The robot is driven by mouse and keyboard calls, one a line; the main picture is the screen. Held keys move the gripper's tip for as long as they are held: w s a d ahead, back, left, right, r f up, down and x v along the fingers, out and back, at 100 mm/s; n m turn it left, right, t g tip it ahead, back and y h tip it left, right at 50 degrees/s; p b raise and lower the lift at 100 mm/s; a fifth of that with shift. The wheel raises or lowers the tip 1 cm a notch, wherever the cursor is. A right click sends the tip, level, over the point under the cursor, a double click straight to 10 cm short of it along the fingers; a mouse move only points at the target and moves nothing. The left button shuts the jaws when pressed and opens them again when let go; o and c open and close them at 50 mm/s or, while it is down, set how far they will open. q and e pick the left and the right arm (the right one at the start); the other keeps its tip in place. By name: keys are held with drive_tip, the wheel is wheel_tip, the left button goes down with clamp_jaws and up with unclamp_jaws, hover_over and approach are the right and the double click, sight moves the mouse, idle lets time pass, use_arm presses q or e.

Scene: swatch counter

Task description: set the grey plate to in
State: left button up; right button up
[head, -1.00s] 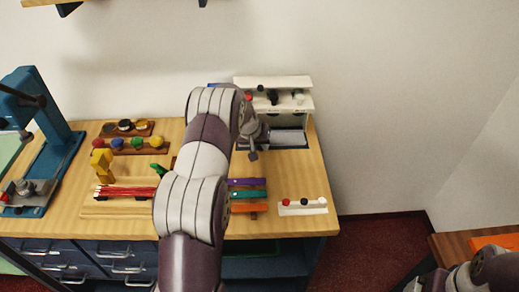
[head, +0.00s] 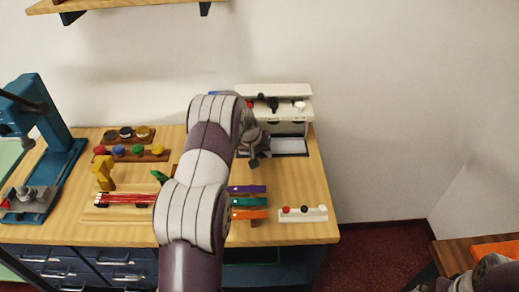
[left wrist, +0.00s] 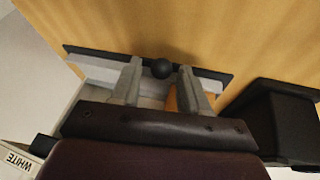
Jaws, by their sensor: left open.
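The grey plate (head: 290,146) lies low at the front of the white unit (head: 290,91) at the back right of the counter. In the left wrist view the plate (left wrist: 95,70) is a pale strip with a dark edge and a round black knob (left wrist: 162,68). My left gripper (head: 254,161) is at the plate's left side in the head view, partly hidden by my arm. In the left wrist view my left gripper (left wrist: 158,76) is open, its fingers on either side of the knob. I cannot tell whether they touch it.
A white rail with knobs (head: 303,214) and purple, green and orange blocks (head: 249,215) lie in front of the unit. A teal press (head: 45,130) stands at the left. Bare counter (head: 300,180) lies between the unit and the rail.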

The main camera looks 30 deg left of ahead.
use_arm(q)
drive_tip(key=shift+s+a+r, duration=0.1)
drive_tip(key=shift+a+r, duration=0.1)
drive_tip(key=shift+r, duration=0.3)
drive_tip(key=b+v, duration=0.1)
drive_tip(key=v, duration=1)
drive_tip(key=shift+s+d+r, duration=0.2)
drive_tip(key=shift+s+r, duration=0.05)
drive_tip(key=shift+s, duration=0.05)
drive_tip(key=s+d+f, duration=0.1)
drive_tip(key=s, duration=0.1)
drive_tip(key=s+d+f+g, duration=0.1)
drive_tip(key=s, duration=0.2)
drive_tip(key=s+d+f+g, duration=0.1)
drive_tip(key=s+d+f, duration=0.1)
drive_tip(key=shift+s+f+n, duration=0.15)
drive_tip(key=shift+s+n, duration=0.15)
drive_tip(key=s+d+r+m+g, duration=0.1)
drive_tip(key=s+d+m, duration=0.4)
drive_tip(key=s+d, duration=0.9)
drive_tip(key=shift+s+d+g, duration=0.3)
drive_tip(key=shift+s+d, duration=0.05)
drive_tip(key=shift+s, duration=0.75)
